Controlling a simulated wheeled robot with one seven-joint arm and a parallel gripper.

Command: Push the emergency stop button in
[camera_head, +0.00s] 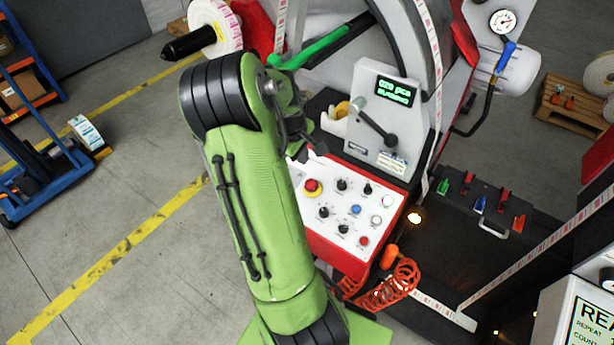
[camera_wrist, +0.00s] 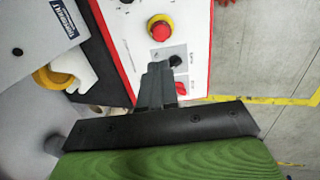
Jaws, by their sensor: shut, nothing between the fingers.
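The emergency stop button, a red mushroom head on a yellow collar, is on the white control panel with red edges (camera_head: 302,221). It shows in the head view (camera_head: 313,187) just right of my green arm, and at the top middle of the wrist view (camera_wrist: 160,29). My gripper (camera_wrist: 158,70) is shut and empty, its dark fingers together over the panel. In the wrist view the fingertips appear just below the button, with a visible gap between them. I cannot tell their height above the panel.
Black knobs, a blue button (camera_head: 355,209) and a smaller red button (camera_head: 364,241) share the panel. A black lever (camera_head: 378,127) and a lit green display (camera_head: 395,92) stand behind it. A coiled orange hose (camera_head: 392,287) hangs at the panel's front right.

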